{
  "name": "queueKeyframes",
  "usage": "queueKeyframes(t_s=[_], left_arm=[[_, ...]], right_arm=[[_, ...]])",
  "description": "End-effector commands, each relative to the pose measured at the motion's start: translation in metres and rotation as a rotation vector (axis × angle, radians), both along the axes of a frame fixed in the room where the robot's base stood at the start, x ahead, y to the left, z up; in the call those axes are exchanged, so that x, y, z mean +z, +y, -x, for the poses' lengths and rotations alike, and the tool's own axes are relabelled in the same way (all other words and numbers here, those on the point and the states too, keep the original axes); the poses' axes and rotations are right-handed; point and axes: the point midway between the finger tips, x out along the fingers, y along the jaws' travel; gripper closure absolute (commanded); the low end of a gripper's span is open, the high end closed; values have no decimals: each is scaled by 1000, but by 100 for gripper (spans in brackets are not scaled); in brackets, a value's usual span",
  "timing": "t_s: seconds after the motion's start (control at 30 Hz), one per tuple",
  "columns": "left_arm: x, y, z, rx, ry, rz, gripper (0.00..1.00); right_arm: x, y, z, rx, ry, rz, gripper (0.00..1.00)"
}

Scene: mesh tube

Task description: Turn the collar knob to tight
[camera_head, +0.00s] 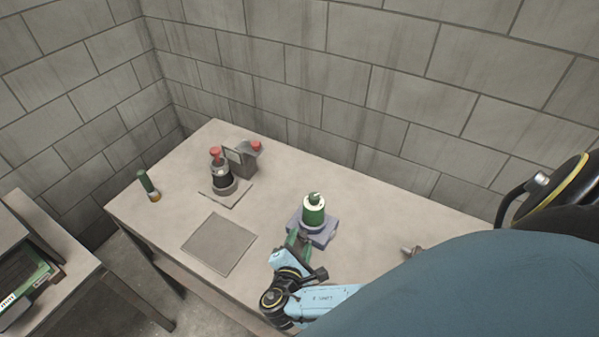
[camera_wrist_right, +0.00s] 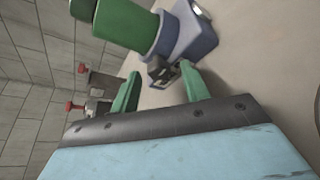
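A green cylinder with a pale top ring and a small green cap (camera_head: 314,212) stands upright on a blue-grey base (camera_head: 322,233). In the right wrist view the green cylinder (camera_wrist_right: 128,24) and its base (camera_wrist_right: 198,38) show close up. A small dark fitting (camera_wrist_right: 162,72), perhaps the collar knob, sticks out from the base side. My right gripper (camera_head: 298,238) is at the near side of the base. Its green fingers are apart in the wrist view (camera_wrist_right: 160,78), with the fitting around or just beyond the gap between the tips. I cannot tell if they touch it. My left gripper is not in view.
On the table (camera_head: 270,195) stand a black and silver device with a red top (camera_head: 222,175) and a grey box with a red button (camera_head: 244,158). A flat grey plate (camera_head: 219,243) lies at the front.

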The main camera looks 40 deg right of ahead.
Motion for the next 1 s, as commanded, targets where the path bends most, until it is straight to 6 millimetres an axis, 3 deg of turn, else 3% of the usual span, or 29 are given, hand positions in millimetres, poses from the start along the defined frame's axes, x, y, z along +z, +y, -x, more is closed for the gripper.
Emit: queueKeyframes(t_s=[0.37, 0.8, 1.0], left_arm=[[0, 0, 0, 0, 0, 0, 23], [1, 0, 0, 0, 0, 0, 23], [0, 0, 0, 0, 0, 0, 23]], right_arm=[[2, 5, 3, 1, -1, 0, 54], [25, 73, 58, 1, 1, -3, 54], [33, 94, 76, 0, 0, -1, 54]])
